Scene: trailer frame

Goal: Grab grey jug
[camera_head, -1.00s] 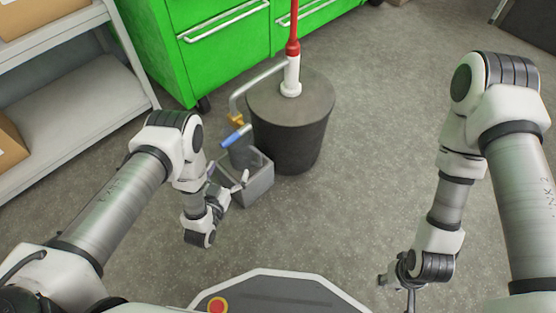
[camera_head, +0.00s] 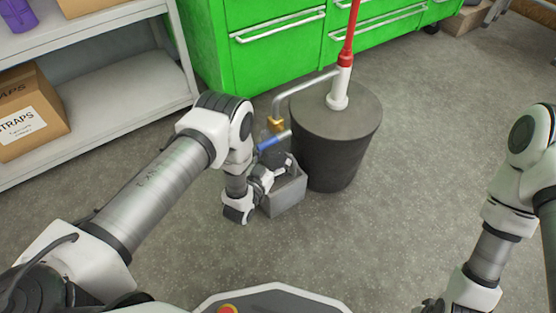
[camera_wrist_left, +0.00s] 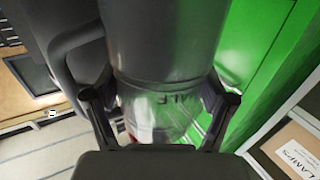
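A grey container, which looks like the jug (camera_head: 287,198), stands on the floor in front of the dark drum, below the pump spout. My left gripper (camera_head: 270,176) is at its left and upper side in the head view.
The dark drum (camera_head: 335,150) carries a red and white pump (camera_head: 343,80) with a bent pipe and blue handle (camera_head: 272,141) close to my left arm. Green cabinets (camera_head: 275,60) stand behind. A shelf with cardboard boxes (camera_head: 30,110) is at left. Floor to the right is clear.

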